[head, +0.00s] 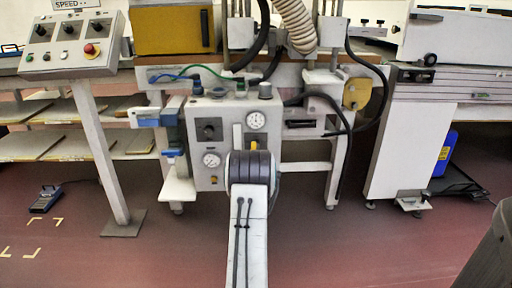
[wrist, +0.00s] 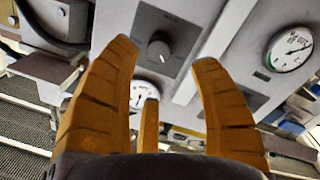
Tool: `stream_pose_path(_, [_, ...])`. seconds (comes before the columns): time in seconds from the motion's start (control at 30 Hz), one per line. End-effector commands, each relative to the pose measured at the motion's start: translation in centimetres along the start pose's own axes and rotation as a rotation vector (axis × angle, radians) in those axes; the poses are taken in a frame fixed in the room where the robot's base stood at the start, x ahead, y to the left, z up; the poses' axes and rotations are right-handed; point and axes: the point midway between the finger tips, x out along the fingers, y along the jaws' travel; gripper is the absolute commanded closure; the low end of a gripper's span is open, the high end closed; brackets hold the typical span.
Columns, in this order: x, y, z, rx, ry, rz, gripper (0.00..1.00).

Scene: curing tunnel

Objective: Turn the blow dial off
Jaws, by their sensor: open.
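A black dial on a dark square plate (head: 209,129) sits on the front of the grey control box (head: 204,172) in the head view. I cannot read a label that names it the blow dial. In the wrist view the round grey-black dial (wrist: 160,47) shows between and beyond my fingertips, apart from them as far as I can tell. Its setting is not legible. My gripper (wrist: 165,57) has orange-yellow fingers, spread open and empty. In the head view my wrist hides most of the gripper, in front of the right part of the box.
Two round gauges, an upper one (head: 256,120) and a lower one (head: 211,160), flank the dial. A blue-and-grey fixture (head: 172,130) juts out at the left. Hoses hang above. A panel with several black knobs and a red button (head: 89,48) stands upper left.

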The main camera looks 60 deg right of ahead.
Motion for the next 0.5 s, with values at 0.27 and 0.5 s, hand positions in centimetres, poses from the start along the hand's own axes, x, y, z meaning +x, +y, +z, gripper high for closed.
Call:
stream_pose_path(0.27, [1.8, -0.2, 0.3, -0.015, 0.004, 0.003, 0.44])
stream_pose_path(0.5, [4.0, -0.3, 0.4, -0.013, 0.004, 0.002, 0.44])
